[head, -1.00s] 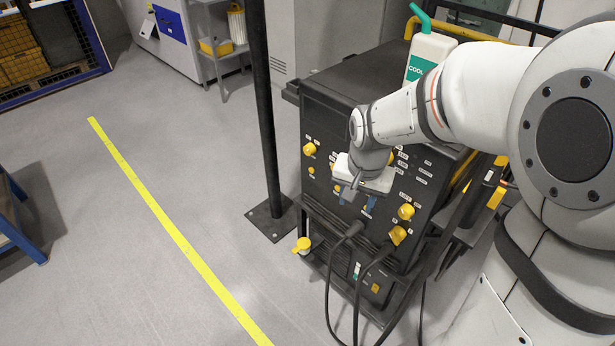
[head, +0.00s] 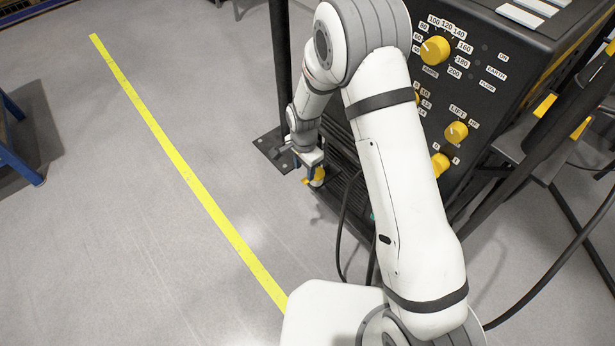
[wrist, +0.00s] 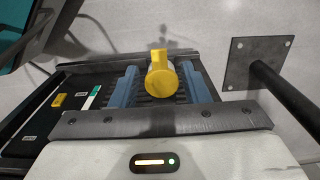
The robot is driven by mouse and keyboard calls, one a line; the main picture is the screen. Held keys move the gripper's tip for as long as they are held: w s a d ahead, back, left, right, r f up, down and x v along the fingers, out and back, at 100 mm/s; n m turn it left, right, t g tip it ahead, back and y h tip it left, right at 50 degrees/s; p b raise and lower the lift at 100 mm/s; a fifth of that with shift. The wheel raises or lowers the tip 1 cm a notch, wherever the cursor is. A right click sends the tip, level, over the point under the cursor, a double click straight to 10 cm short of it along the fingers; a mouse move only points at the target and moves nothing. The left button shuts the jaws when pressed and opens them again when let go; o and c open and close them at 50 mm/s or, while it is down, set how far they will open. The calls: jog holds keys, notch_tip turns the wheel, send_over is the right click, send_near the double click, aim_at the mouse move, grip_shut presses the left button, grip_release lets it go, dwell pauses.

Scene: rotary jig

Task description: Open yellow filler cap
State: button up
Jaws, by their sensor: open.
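The yellow filler cap (wrist: 161,80) sits between the two blue fingers of my gripper (wrist: 160,85) in the wrist view. A gap shows on each side of the cap, and the fingers look open around it. In the head view the cap (head: 317,176) is at the low front corner of the black machine, with my gripper (head: 313,168) right above it. My arm hides part of the machine. The fingertips' depth against the cap is hard to tell.
The black machine (head: 475,110) with yellow knobs stands to the right of the cap. A dark post on a base plate (wrist: 258,64) stands close by. Black cables (head: 345,225) hang near my arm. Open floor with a yellow line (head: 190,175) lies to the left.

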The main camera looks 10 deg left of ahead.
aim_at(305, 180)
notch_tip(305, 180, down, 4)
jog(key=shift+d+f+b, duration=0.15)
jog(key=shift+b, duration=0.4)
jog(key=shift+c, duration=0.3)
grip_shut()
